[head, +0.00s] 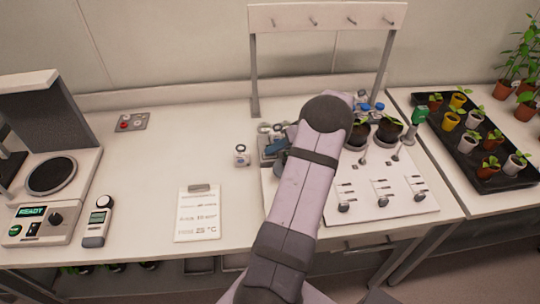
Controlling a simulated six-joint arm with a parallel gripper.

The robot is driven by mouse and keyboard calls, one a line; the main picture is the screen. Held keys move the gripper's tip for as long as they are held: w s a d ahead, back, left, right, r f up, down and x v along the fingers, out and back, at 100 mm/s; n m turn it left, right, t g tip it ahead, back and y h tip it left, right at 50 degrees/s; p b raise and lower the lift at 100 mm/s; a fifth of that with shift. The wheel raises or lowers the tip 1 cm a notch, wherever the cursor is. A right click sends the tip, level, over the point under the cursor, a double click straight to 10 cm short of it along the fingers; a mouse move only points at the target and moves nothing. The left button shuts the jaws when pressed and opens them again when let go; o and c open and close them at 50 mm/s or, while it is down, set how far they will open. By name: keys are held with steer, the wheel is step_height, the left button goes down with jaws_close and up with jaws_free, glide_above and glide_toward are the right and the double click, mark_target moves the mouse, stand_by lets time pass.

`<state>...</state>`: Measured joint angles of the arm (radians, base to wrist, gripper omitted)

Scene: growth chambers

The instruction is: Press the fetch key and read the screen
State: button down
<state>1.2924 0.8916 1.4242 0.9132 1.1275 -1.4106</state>
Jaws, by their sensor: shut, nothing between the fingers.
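A bench instrument (68,215) stands at the far left of the head view. Its small dark screen (31,212) shows READY in green letters. Below the screen are a round green key (15,231) and a dark key or switch (33,229), with a dark knob (56,219) to the right. Their labels are too small to read, so I cannot tell which is the fetch key. My arm rises from the bottom centre, well to the right of the instrument. My gripper is hidden behind my arm.
A grey box with red buttons (131,122) lies at the back left. A handheld meter (98,222) and a clipboard (198,214) lie in front. A white panel with levers (385,190), a peg rack (326,16) and a black plant tray (470,160) stand right. The left-centre bench is mostly clear.

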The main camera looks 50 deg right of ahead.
mark_target(273, 156)
steer(key=shift+f, duration=0.15)
stand_by(0.5)
steer(key=shift+r, duration=0.85)
steer(key=shift+r+p, duration=1)
steer(key=shift+r, duration=1.5)
steer(key=shift+a, duration=0.1)
